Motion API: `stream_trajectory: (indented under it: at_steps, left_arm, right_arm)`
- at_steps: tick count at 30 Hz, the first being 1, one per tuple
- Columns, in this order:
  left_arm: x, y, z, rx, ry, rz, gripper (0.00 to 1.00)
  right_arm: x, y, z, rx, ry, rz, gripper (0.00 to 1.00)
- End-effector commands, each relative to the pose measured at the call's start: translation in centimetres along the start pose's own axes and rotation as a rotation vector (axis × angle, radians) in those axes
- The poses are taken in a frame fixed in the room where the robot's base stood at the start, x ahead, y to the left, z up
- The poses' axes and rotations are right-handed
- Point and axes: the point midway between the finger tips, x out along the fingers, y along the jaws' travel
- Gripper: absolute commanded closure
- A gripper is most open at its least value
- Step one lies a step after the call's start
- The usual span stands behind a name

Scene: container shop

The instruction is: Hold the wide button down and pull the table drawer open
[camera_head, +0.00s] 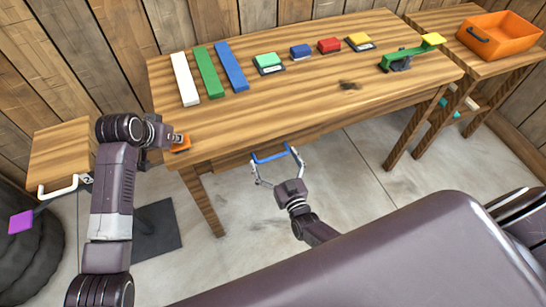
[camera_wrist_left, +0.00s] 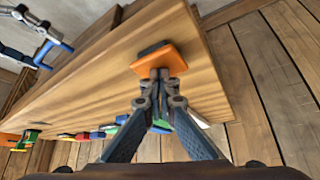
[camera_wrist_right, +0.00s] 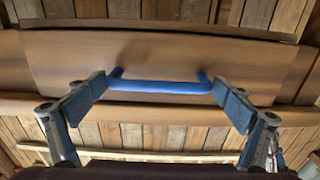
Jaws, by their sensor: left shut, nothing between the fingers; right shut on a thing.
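The wide orange button (camera_head: 181,143) sits at the near left corner of the wooden table (camera_head: 300,105). My left gripper (camera_head: 176,138) is shut and empty, its tips at the button; in the left wrist view the closed tips (camera_wrist_left: 160,76) meet the edge of the orange top (camera_wrist_left: 160,60). I cannot tell how far the button is pressed. The blue handle (camera_head: 270,155) is on the drawer front (camera_wrist_right: 170,60) under the table's front edge. My right gripper (camera_head: 273,166) is shut on the handle, one finger at each end of the blue bar (camera_wrist_right: 160,87). I cannot tell whether the drawer is out.
On the table lie white (camera_head: 185,80), green (camera_head: 209,73) and blue (camera_head: 231,66) strips, several coloured buttons, and a green lever with a yellow end (camera_head: 433,39). An orange crate (camera_head: 500,40) stands on a side table. A small cabinet (camera_head: 60,155) is at left. Floor before the drawer is free.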

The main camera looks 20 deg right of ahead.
Motion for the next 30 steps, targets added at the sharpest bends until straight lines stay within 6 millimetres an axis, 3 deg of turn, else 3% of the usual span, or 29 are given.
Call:
stream_trajectory:
  at_steps: [10, 21, 22, 30]
  left_arm:
    - [0.2, 0.1, 0.3, -0.001, -0.006, 0.001, 1.0]
    - [0.2, 0.1, 0.3, -0.001, -0.007, 0.002, 1.0]
    - [0.2, 0.1, 0.3, -0.001, -0.007, 0.002, 1.0]
    - [0.2, 0.1, 0.3, -0.001, -0.007, 0.002, 1.0]
  right_arm:
    - [-4.5, -0.2, 0.1, 0.002, -0.002, -0.004, 0.48]
    - [-5.0, -0.2, 0.0, 0.0, -0.001, -0.005, 0.48]
    - [-5.0, -0.2, 0.0, 0.0, -0.001, -0.005, 0.04]
    - [-5.0, -0.1, 0.0, 0.0, 0.0, -0.003, 0.0]
